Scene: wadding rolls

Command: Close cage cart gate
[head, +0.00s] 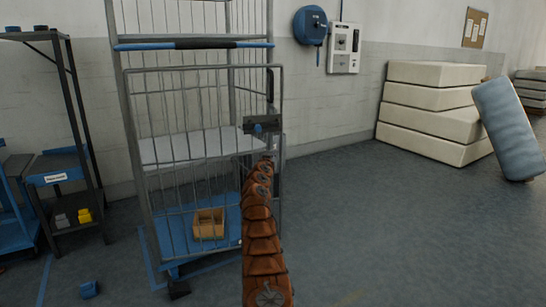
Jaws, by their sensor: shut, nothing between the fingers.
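The cage cart (118,98) is a tall grey wire cart with a blue base, at the left of centre in the head view. Its wire gate (190,68) stands across the front, with its right edge near the cart's right post; I cannot tell whether it is fully flush or latched. My gripper (262,126) is dark, shut and empty, at the gate's upper right edge. Whether it touches the gate is unclear. My arm hides the lower right part of the gate and cart.
A wooden box (208,224) sits on the cart's base, below a pale shelf (190,147). A dark shelf rack (75,95) stands left. White slabs (430,100) and a blue-grey roll (505,128) are right. The right floor is clear.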

